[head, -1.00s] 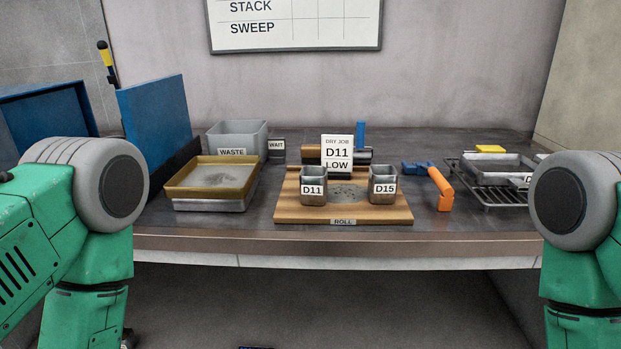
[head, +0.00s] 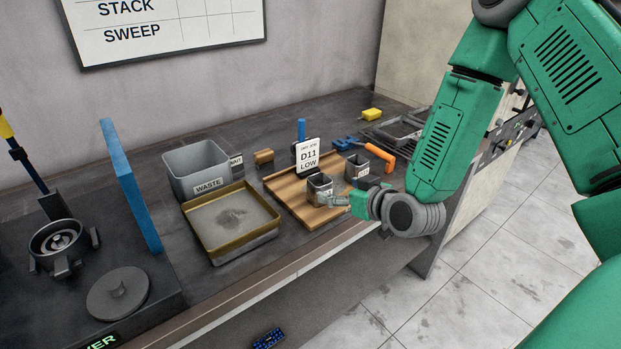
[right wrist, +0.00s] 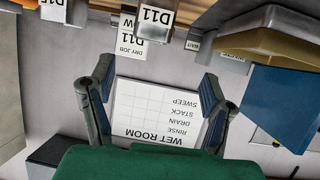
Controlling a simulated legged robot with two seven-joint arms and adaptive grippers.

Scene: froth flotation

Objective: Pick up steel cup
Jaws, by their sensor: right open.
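Two small square steel cups stand on the wooden roll board (head: 283,190). The nearer steel cup (head: 319,184) is beside my right gripper (head: 332,201), its label partly hidden; the farther cup (head: 357,164) stands behind it to the right. In the right wrist view, upside down, the D11 cup (right wrist: 155,14) is at the top edge, cut off, beyond the open fingers of the right gripper (right wrist: 157,72). Nothing is between those fingers. In the head view I cannot tell whether they touch the nearer cup. My left gripper is out of view.
A D11 LOW card (head: 308,154) stands behind the cups. A brown-rimmed tray (head: 273,232) and a grey waste bin (head: 172,178) are left of the board. An orange-handled tool (head: 378,153) and a rack (head: 374,136) lie to the right. A blue panel (head: 130,185) stands farther left.

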